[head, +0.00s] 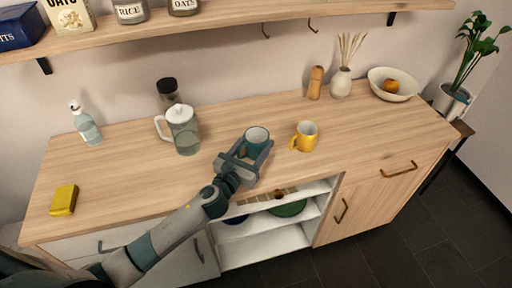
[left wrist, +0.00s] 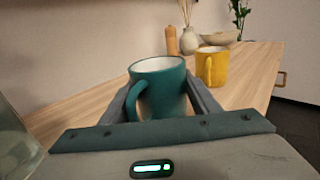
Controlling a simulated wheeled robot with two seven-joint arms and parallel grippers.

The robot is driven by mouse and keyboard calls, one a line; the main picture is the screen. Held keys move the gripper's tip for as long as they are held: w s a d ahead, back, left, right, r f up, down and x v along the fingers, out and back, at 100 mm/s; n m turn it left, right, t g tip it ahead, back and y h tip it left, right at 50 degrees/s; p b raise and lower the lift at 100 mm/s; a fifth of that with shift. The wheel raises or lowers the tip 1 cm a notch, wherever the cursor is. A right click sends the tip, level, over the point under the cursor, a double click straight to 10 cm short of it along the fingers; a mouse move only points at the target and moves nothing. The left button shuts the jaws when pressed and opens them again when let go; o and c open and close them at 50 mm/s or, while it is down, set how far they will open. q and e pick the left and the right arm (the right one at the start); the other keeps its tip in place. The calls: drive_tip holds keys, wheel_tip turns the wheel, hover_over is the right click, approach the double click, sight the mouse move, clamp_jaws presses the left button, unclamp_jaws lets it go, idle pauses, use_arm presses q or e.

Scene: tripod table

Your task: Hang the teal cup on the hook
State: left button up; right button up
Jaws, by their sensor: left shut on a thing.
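The teal cup (head: 257,136) is upright between the fingers of my left gripper (head: 246,150), over the middle of the wooden counter. In the left wrist view the teal cup (left wrist: 158,88) shows its white inside, with its handle toward the camera at the left. My left gripper (left wrist: 160,100) is shut on it, one finger on each side. I cannot tell if the cup touches the counter. Two dark hooks, a left one (head: 265,31) and a right one (head: 312,25), hang under the shelf and look empty. My right gripper is not in view.
A yellow mug (head: 306,136) stands just right of the teal cup. A glass pitcher (head: 184,130) stands to the left, with a dark-lidded jar (head: 168,91) behind it. The shelf (head: 220,22) overhangs the back. The counter between pitcher and pepper mill (head: 315,82) is clear at the back.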

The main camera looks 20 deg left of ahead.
use_arm(q)
drive_tip(key=shift+f, duration=0.8)
drive_tip(key=shift+f, duration=0.1)
drive_tip(key=o, duration=1.2)
drive_tip(key=shift+o, duration=0.2)
